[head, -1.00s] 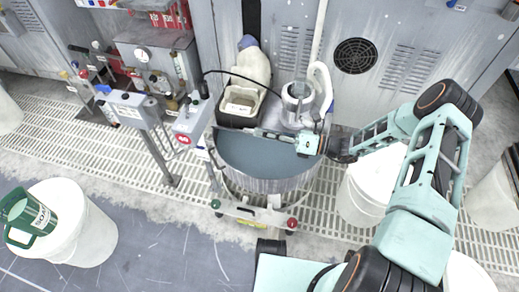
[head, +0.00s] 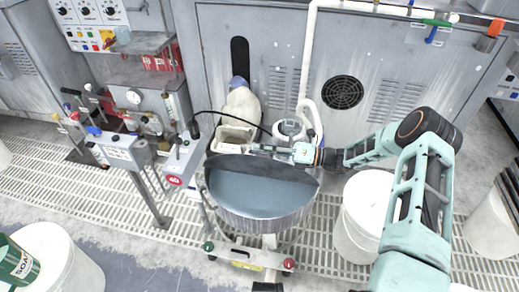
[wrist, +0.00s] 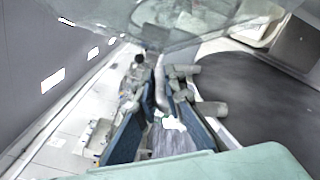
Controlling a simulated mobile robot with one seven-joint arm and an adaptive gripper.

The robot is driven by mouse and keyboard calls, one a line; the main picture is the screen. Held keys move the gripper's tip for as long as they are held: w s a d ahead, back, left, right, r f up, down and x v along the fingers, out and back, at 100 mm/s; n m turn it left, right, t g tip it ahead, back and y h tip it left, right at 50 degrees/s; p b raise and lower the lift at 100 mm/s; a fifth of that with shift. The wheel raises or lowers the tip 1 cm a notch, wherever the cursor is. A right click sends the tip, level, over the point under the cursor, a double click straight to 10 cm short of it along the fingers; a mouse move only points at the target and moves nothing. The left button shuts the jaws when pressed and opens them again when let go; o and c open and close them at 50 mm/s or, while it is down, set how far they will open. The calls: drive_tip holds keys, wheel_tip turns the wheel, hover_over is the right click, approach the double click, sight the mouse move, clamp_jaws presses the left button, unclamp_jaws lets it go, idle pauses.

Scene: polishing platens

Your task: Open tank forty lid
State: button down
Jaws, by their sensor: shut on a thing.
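The round steel tank (head: 262,217) stands on a low wheeled frame in the middle of the head view. Its dark lid section (head: 245,168) is tilted up along the back of the rim, above a blue-grey surface (head: 260,195). My gripper (head: 262,149) reaches in from the right at the lid's upper edge. In the wrist view my gripper (wrist: 160,115) has its blue fingers closed around a small grey part (wrist: 160,90), which looks like the lid's handle. The dark lid face (wrist: 262,95) fills the right side there. The exact contact is partly hidden.
A control post (head: 125,150) with a red-marked box stands left of the tank. An open bin (head: 233,135) and a round canister (head: 290,130) sit close behind. A white bucket (head: 360,225) is at the right, and another bucket (head: 60,260) at the front left.

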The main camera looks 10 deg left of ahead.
drive_tip(key=c, duration=2)
unclamp_jaws()
drive_tip(key=shift+d, duration=0.1)
drive_tip(key=d, duration=0.8)
drive_tip(key=s+d, duration=0.1)
drive_tip(key=d, duration=0.3)
